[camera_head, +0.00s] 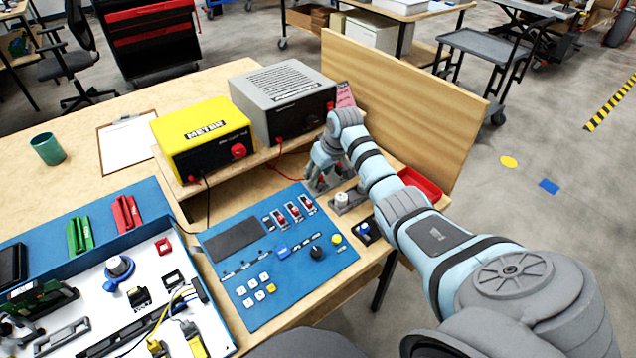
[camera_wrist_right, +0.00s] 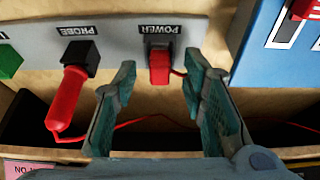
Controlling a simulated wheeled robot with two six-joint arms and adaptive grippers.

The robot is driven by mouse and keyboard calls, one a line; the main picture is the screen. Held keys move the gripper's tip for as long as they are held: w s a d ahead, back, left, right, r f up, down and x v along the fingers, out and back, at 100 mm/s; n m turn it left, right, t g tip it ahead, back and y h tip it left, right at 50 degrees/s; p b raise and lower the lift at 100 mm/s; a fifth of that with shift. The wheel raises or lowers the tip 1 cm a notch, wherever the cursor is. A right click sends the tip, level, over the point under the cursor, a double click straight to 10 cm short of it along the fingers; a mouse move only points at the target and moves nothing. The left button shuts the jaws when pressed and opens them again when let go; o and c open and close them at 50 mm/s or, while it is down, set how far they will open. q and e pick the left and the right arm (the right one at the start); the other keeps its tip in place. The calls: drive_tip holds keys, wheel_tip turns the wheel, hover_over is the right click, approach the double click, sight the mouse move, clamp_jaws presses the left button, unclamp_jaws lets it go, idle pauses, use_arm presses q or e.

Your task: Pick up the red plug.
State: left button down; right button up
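The red plug (camera_wrist_right: 159,69) sits in a black socket marked POWER on a grey strip (camera_wrist_right: 115,28) in the right wrist view. My right gripper (camera_wrist_right: 160,72) is open, with one finger on each side of the plug and a gap on both sides. In the head view my right gripper (camera_head: 319,182) is low beside the blue panel (camera_head: 325,262), and I cannot make out the plug there. A red probe (camera_wrist_right: 66,105) stands in the neighbouring socket marked PROBE. My left gripper is not in view.
A yellow meter (camera_head: 203,137) and a grey box (camera_head: 285,98) stand on a wooden shelf behind the panel. A wooden board (camera_head: 420,110) rises behind my right arm. A red tray (camera_head: 420,182) lies beside the arm. Red wire runs near the fingers.

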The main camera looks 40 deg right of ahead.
drive_tip(key=shift+f, duration=0.1)
drive_tip(key=c, duration=0.9)
wheel_tip(320, 180, up, 20)
drive_tip(key=p, duration=0.4)
drive_tip(key=shift+o, duration=0.9)
clamp_jaws()
drive_tip(key=shift+p, duration=0.8)
